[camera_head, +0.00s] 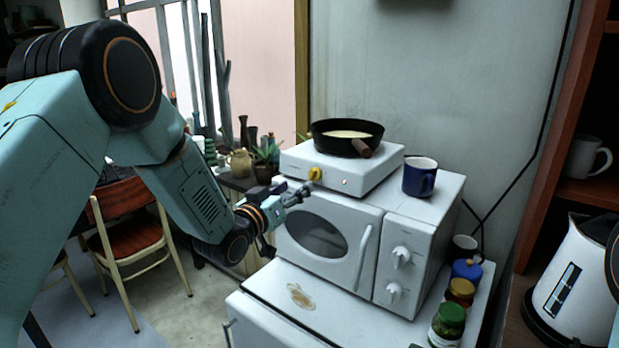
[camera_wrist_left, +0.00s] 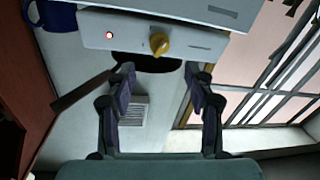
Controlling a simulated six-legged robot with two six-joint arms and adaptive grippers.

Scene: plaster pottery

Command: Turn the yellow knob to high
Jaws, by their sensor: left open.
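The yellow knob (camera_head: 315,174) is on the front of a white hot plate (camera_head: 372,180), which stands on a white microwave. The knob also shows in the left wrist view (camera_wrist_left: 159,43), with a lit red lamp (camera_wrist_left: 109,35) beside it on the panel. My left gripper (camera_head: 303,190) is just in front of the panel, a little below the knob in the head view. Its two fingers are spread apart and empty in the left wrist view (camera_wrist_left: 160,76); the knob lies beyond and between their tips. I cannot tell any contact. My right gripper is not in view.
A black pan (camera_head: 347,124) with pale contents sits on the hot plate. A blue mug (camera_head: 420,178) stands beside it on the microwave (camera_head: 318,233). Jars (camera_head: 447,322) stand lower right, a white kettle (camera_head: 572,275) at far right, and a chair (camera_head: 130,240) at left.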

